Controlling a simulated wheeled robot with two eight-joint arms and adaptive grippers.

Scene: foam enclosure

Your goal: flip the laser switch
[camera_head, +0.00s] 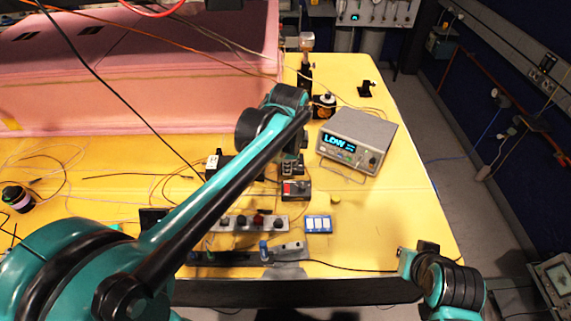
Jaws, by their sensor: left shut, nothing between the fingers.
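A small dark box with a red part (296,190) lies on the yellow table, and it may be the laser switch, but it is too small to be sure. My left gripper (291,171) points down just above and behind this box, partly covered by my own wrist. It is shut and empty. I cannot tell whether its fingertips touch the box. My right arm shows only as teal and black links at the lower right, and its gripper does not show.
A grey strip with knobs (235,223) and a blue-and-white block (319,224) lie in front. Cables cross the yellow table (405,215), whose right side is mostly clear. A pink foam enclosure (130,90) stands behind left.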

